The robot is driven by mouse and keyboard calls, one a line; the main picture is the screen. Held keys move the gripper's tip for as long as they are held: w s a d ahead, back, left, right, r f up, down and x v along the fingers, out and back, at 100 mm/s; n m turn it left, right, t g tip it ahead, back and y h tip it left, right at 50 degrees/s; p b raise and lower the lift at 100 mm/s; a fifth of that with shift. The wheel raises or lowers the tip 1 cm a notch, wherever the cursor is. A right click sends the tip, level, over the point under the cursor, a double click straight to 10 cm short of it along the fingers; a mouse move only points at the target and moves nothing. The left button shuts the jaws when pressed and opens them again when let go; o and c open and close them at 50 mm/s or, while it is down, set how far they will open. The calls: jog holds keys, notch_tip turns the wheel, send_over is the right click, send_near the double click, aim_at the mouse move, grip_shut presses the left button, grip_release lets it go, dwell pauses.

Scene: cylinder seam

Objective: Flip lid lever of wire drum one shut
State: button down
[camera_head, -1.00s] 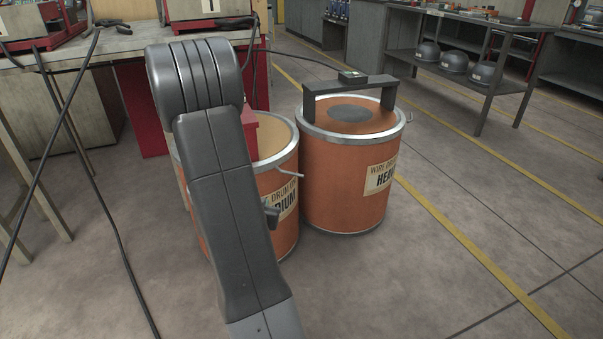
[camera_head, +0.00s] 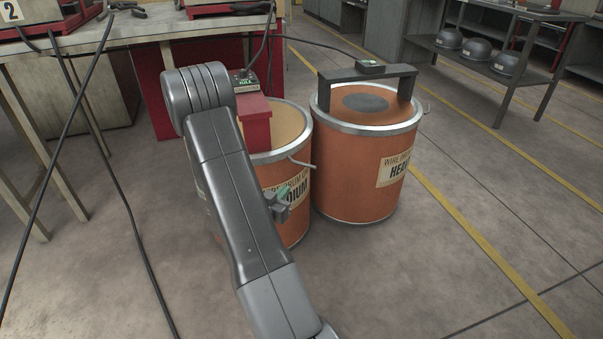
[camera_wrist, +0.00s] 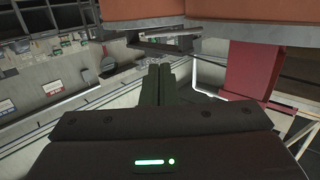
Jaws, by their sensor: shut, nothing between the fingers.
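Two orange drums with grey metal rims stand side by side. The left drum (camera_head: 297,232) has a label ending in "DIUM"; the right drum (camera_head: 345,180) has one beginning "HEA". I cannot read which is number one. A thin pale lever (camera_head: 302,163) sticks out from the left drum's rim, and another lever (camera_head: 427,108) stands out at the right drum's rim. My gripper (camera_head: 284,202) is in front of the left drum's label, below its lever, apart from it. In the wrist view my gripper's fingers (camera_wrist: 157,84) are together with nothing between them.
A red block (camera_head: 255,122) stands over the left drum, and a dark bracket (camera_head: 365,72) spans the right drum's top. A workbench (camera_head: 120,33) stands at the back left. A dark cable (camera_head: 130,220) crosses the left foreground. Floor at the right is clear.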

aim_at(307, 166)
jog(key=b+x, duration=0.3)
jog(key=x, duration=1.1)
jog(key=shift+d, duration=0.15)
